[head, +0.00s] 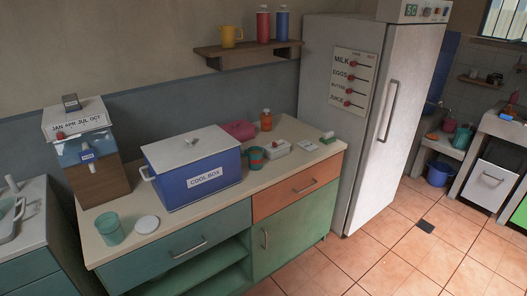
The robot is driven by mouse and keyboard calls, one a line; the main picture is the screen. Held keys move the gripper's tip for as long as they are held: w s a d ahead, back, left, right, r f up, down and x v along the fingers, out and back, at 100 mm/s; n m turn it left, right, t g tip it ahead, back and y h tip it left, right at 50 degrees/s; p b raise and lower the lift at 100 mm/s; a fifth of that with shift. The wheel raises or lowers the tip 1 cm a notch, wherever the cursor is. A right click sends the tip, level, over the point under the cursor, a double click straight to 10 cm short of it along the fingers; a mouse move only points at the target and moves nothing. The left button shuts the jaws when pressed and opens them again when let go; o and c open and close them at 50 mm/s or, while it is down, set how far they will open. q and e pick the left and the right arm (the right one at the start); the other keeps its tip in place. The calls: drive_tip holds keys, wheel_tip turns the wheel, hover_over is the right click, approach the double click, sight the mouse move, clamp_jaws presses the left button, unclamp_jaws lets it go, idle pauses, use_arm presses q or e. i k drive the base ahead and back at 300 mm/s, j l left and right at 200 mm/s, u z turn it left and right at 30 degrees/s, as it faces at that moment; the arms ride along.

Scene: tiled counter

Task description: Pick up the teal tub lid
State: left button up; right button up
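A small teal tub (110,231) stands at the front left of the counter, and its top looks open. A flat, round white lid (147,224) lies on the counter just right of the tub, apart from it. No teal-coloured lid can be made out. Neither of my grippers is in view.
A blue cool box (202,182) with a white lid stands close behind the round lid. A water dispenser (85,150) is at the back left. The counter's front edge is near the lid.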

sight(244, 153)
drive_tip(key=k+l+u, duration=0.1)
drive_tip(key=u, duration=0.2)
drive_tip(key=l+u, duration=0.15)
drive_tip(key=u, duration=0.2)
drive_tip(key=i+l+u, duration=0.4)
drive_tip(key=l+u, duration=0.15)
drive_tip(key=i+l+u, duration=0.1)
drive_tip(key=l+u, duration=0.2)
drive_tip(key=l, duration=0.15)
drive_tip(key=i+l+u, duration=0.15)
drive_tip(key=l+u, duration=0.45)
drive_tip(key=l, duration=0.2)
